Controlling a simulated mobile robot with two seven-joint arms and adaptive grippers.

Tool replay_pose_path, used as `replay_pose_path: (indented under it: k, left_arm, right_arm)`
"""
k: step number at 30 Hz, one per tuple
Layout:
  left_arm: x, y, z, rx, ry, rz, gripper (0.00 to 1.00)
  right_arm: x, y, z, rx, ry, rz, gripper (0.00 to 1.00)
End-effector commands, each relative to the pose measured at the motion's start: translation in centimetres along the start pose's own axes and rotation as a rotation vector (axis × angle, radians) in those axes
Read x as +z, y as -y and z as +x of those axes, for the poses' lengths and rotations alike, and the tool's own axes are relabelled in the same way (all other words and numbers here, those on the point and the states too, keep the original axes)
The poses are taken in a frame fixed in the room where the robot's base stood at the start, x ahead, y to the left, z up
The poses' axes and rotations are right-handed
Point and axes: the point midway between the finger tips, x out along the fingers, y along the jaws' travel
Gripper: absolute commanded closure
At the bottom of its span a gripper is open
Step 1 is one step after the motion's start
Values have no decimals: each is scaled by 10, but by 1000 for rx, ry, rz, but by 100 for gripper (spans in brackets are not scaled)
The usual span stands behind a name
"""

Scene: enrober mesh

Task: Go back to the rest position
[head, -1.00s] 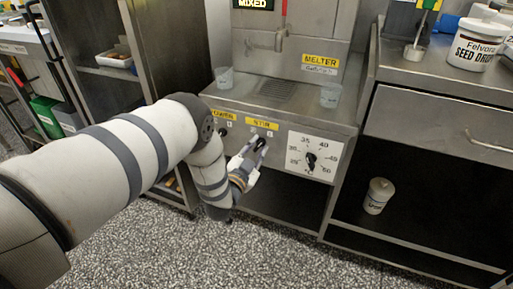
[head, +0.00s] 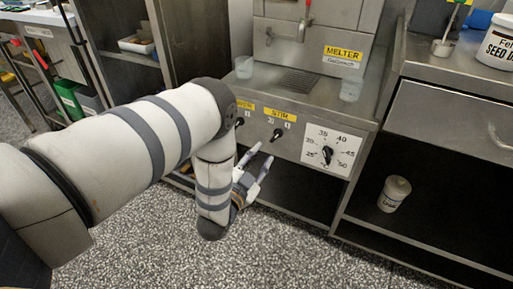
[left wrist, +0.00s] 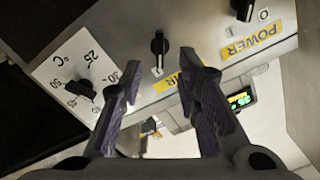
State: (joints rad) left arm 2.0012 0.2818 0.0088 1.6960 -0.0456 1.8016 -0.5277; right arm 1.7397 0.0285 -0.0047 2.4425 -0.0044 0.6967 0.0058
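My left gripper (head: 263,157) is open and empty, just below and in front of the melter's front panel. In the left wrist view its two fingers (left wrist: 160,62) are spread, with nothing between them. The black STIR knob (head: 277,135) stands clear of the fingers; it also shows beyond the fingertips in the left wrist view (left wrist: 159,46). The POWER knob (head: 239,123) is to its left, partly beside my arm. The white temperature dial (head: 332,151) is to its right. My right gripper is not in view.
The melter's steel top (head: 320,93) holds two clear cups (head: 244,68), (head: 351,89). A steel counter (head: 450,75) with a drawer and a lower shelf stands at the right. The speckled floor in front is clear.

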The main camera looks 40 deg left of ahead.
Motion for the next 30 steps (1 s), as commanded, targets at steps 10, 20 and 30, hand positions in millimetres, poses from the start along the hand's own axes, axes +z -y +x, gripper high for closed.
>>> replay_pose_path:
  k: [10, 20, 30]
  left_arm:
    - [0, 0, -33, 0, -2, 0, 70]
    - [1, -1, -33, 4, 4, -1, 70]
    - [126, -103, -223, 443, 809, -162, 70]
  right_arm:
    - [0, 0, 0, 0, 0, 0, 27]
    - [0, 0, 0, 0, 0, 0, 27]
    - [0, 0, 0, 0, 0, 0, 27]
